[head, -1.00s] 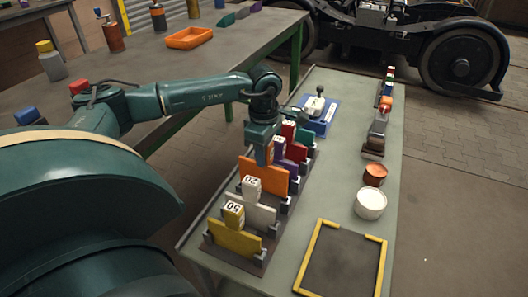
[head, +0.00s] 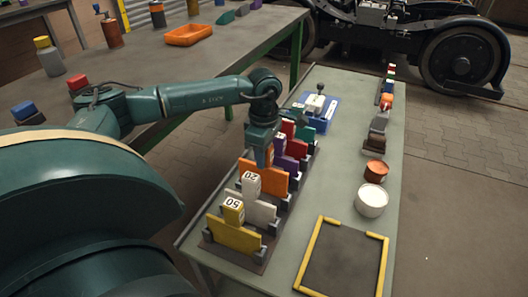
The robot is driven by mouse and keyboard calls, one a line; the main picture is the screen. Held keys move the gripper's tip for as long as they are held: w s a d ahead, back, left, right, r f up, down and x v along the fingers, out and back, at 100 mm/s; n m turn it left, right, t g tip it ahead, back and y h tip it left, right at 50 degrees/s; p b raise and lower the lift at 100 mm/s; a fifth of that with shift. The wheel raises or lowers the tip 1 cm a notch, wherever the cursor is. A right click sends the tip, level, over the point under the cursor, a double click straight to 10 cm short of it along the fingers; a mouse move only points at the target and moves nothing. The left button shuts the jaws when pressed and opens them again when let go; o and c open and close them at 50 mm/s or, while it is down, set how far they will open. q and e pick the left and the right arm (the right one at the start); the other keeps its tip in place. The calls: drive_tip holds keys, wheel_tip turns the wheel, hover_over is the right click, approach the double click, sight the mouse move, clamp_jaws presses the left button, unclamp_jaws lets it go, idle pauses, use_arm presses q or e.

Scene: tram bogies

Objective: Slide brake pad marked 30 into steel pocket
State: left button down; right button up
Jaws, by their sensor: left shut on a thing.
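My left gripper (head: 264,158) is over the row of brake pads on the bench, shut on the block on top of the orange pad (head: 275,181). The orange pad stands upright at its place in the row, behind the white pad. I cannot read its number, and its lower edge and steel pocket are mostly hidden. The yellow pad marked 50 (head: 234,238) and the white pad marked 20 (head: 262,214) stand upright in grey holders in front of it. The purple pad (head: 294,150) and the red pad (head: 302,137) stand behind it. My right gripper is not in view.
A yellow-edged dark tray (head: 343,262), a white tub (head: 371,201) and a copper-coloured pot (head: 376,171) stand to the right. A blue case (head: 318,113) lies beyond the row. The bench strip between the row and the tubs is clear.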

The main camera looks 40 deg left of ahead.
use_arm(q)
drive_tip(key=shift+f, duration=0.4)
idle(0.9)
